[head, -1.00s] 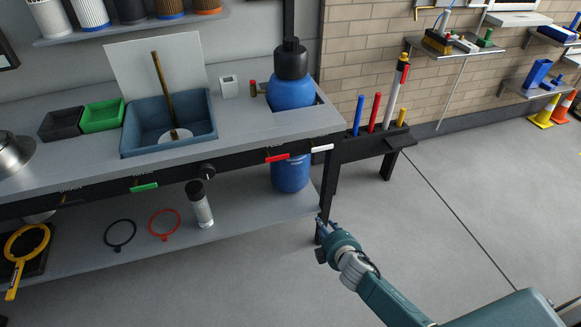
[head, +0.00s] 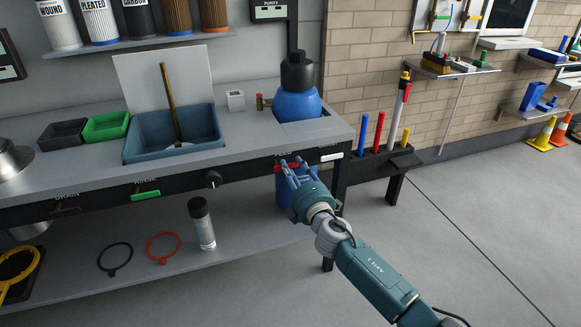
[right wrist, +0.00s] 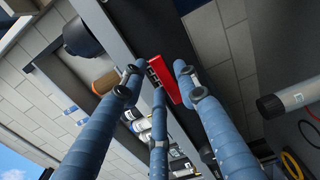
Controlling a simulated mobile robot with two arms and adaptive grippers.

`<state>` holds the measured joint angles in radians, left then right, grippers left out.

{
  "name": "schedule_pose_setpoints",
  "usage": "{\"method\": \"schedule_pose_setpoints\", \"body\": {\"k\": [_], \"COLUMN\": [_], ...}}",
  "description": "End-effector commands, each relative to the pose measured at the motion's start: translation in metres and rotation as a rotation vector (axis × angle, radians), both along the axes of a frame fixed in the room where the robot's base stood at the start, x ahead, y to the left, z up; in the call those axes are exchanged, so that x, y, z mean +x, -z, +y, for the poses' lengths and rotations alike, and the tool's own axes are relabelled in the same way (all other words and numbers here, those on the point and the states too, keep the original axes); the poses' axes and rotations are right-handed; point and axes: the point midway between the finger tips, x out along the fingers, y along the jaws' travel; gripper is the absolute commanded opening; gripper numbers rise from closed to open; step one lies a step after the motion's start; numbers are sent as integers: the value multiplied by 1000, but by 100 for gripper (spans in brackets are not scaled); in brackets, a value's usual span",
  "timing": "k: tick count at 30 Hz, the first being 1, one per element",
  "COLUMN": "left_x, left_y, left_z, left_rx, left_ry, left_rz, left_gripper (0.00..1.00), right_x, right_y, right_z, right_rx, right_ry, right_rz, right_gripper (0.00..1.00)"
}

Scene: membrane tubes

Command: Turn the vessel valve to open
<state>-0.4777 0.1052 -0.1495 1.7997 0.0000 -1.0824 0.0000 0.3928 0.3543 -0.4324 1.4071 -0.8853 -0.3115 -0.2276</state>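A blue vessel (head: 298,104) with a black top stands in the bench at the right end, and its lower part shows below the bench. My left gripper is not in view.
A white handle (head: 331,157), a green handle (head: 146,195) and a black knob (head: 211,179) are on the same front panel.

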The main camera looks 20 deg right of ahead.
Motion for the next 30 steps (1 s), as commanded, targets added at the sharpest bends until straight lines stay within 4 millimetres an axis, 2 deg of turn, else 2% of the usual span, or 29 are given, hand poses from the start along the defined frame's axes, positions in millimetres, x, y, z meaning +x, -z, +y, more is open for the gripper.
{"method": "schedule_pose_setpoints", "body": {"k": [3,6,16,17,21,30], "left_x": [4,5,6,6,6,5], "left_y": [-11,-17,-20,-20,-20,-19], "left_z": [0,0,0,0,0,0], "left_rx": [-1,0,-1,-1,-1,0], "left_ry": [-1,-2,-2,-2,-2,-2], "left_rz": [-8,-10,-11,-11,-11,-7], "left_gripper": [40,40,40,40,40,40], "right_x": [15,22,25,25,25,25], "right_y": [1,1,0,0,0,2], "right_z": [0,1,1,1,1,1], "right_rx": [1,2,2,1,1,21], "right_ry": [1,1,0,0,0,0], "right_rz": [0,0,0,0,0,2], "right_gripper": [31,31,31,27,0,0]}}
